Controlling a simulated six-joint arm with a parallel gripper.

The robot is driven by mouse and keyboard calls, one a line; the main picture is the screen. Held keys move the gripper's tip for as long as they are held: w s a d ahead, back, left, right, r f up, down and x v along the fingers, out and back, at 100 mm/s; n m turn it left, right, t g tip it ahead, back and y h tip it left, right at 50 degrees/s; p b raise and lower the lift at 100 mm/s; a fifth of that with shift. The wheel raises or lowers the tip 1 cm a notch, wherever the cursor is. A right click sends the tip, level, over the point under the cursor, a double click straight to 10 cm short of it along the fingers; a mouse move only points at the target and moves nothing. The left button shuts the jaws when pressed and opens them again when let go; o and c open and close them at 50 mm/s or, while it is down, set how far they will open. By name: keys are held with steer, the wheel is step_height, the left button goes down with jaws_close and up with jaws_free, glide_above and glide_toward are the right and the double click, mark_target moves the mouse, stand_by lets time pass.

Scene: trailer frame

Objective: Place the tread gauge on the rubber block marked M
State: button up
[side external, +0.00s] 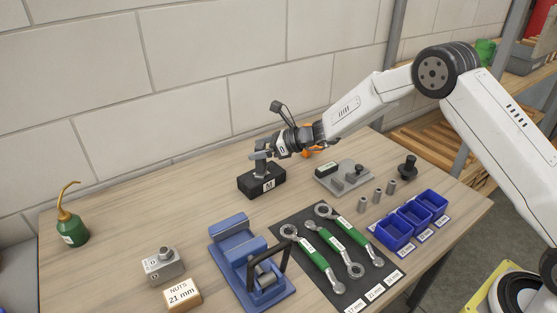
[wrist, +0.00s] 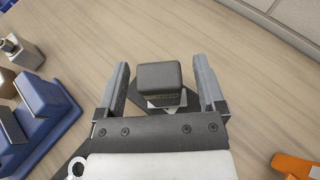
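The rubber block marked M (side external: 250,186) is black with a white M label and lies on the bench near the wall. A small dark grey upright piece, apparently the tread gauge (side external: 262,171), stands on top of it. In the wrist view the gauge (wrist: 160,76) shows as a dark rounded block between my fingers, with the black block and part of its white label below. My gripper (side external: 261,156) is at the gauge's top. In the wrist view my gripper (wrist: 162,82) is open, with a gap on each side of the gauge.
A grey fixture plate (side external: 352,184) with a small black box stands to the right. Metal sockets, blue bins (side external: 396,235), green-handled wrenches on a dark mat (side external: 280,226), a blue fixture (side external: 228,256), a nuts box (side external: 182,295) and a green oil can (side external: 72,230) surround it. Bench left of the block is clear.

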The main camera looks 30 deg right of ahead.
stand_by(0.3)
steer(key=shift+r, duration=0.2)
steer(key=v, duration=1.2)
stand_by(0.4)
steer(key=s+d+f+n+g+h, duration=0.1)
steer(key=s+n+g+h, duration=0.2)
steer(key=s+n, duration=1)
steer(key=s+d+f+n+g+h, duration=0.2)
steer(key=s+n+g+h, duration=0.2)
steer(key=s+n, duration=1)
steer(key=h, duration=0.2)
steer(key=shift+s+h, duration=0.3)
steer(key=shift+s, duration=0.1)
